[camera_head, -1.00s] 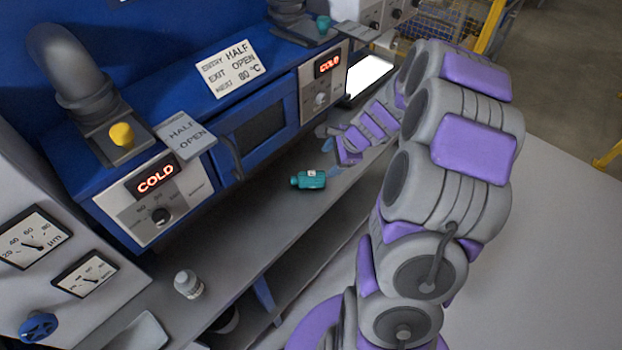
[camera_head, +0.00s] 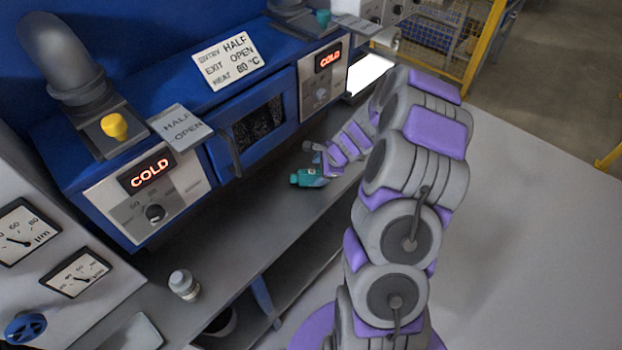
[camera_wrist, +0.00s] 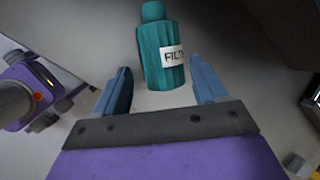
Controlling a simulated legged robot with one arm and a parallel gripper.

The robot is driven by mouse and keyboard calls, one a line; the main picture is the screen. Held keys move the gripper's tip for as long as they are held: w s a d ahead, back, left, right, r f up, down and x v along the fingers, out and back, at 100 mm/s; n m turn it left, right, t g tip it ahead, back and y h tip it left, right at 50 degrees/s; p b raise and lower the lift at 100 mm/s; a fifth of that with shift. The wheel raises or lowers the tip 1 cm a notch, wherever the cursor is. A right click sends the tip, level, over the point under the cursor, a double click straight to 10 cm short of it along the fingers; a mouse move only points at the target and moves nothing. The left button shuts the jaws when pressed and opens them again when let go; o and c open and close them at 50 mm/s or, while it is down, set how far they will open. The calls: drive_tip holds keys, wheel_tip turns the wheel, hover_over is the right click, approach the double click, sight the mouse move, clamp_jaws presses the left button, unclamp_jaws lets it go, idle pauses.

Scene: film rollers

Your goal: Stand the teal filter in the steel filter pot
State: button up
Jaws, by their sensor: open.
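The teal filter (camera_head: 303,178), a ribbed bottle-like cartridge with a narrower neck and a white label, lies on its side on the grey bench in front of the blue machine. My gripper (camera_head: 316,165) is low over the bench at the filter's label end. In the wrist view the filter (camera_wrist: 155,45) lies ahead of and partly between the two open blue fingers (camera_wrist: 160,78), with a gap on both sides. I cannot surely identify the steel filter pot; a dark round-mouthed vessel (camera_head: 221,322) shows partly under the bench, its lower part hidden.
A white capped jar (camera_head: 184,286) and a pale tray (camera_head: 140,332) stand at the bench's near left. The blue machine (camera_head: 222,75) with its windowed door (camera_head: 258,125) backs the bench. The bench between jar and filter is clear. A yellow-framed cage (camera_head: 455,40) stands far behind.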

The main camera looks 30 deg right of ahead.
sight(312, 173)
drive_tip(key=b+x, duration=0.2)
drive_tip(key=x, duration=0.3)
drive_tip(key=shift+w+d+f, duration=0.1)
drive_tip(key=c, duration=0.9)
drive_tip(key=shift+r+p, duration=0.45)
drive_tip(key=shift+r, duration=0.45)
drive_tip(key=shift+c, duration=0.2)
wheel_tip(312, 173, up, 2)
drive_tip(key=shift+r+p, duration=0.1)
drive_tip(key=shift+p, duration=0.4)
drive_tip(key=s+a+p, duration=0.1)
drive_tip(key=s+a, duration=0.1)
drive_tip(key=s, duration=0.5)
drive_tip(key=s+a+r+p, duration=0.1)
drive_tip(key=s+a, duration=0.2)
drive_tip(key=s, duration=0.5)
drive_tip(key=shift+s, duration=0.2)
